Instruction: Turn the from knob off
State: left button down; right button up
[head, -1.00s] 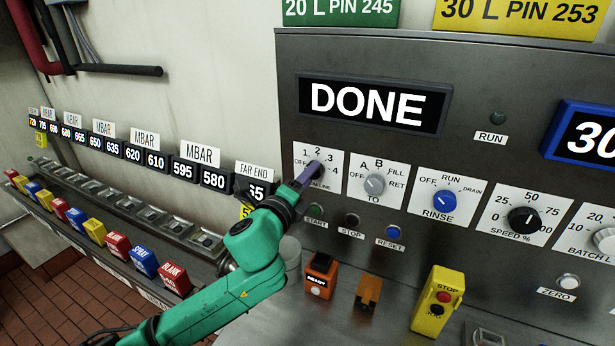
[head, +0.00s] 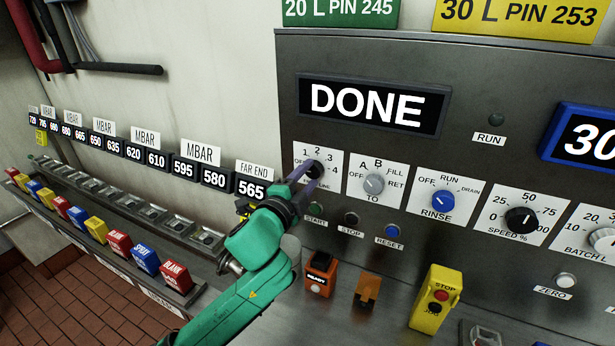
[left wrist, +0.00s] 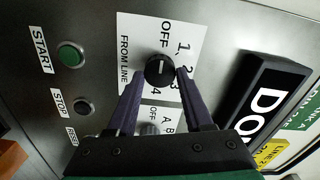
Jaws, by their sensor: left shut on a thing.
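The from knob (head: 313,171) is a small black dial on a white plate marked OFF, 1, 2, 3, 4 and FROM LINE. It also shows in the left wrist view (left wrist: 160,70), where its pale mark seems to point up toward OFF; I cannot tell its exact setting. My left gripper (head: 310,179) is at the knob, its two purple fingers on either side of it. In the left wrist view my left gripper (left wrist: 160,78) is shut on the knob. In the head view the fingers hide part of the plate. My right gripper is not in view.
The TO knob (head: 374,184) is close to the right. The START button (head: 316,210), STOP button (head: 351,218) and RESET button (head: 393,232) sit just below. The display (head: 370,105) reads DONE. An orange READY box (head: 320,275) stands on the ledge below.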

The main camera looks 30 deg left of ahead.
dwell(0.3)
pick_arm(q)
jog(key=shift+c, duration=1.5)
grip_release()
jog(key=s+p, duration=0.6)
jog(key=s, duration=0.8)
jog(key=shift+s+d, duration=0.25)
jog(key=shift+d, duration=0.2)
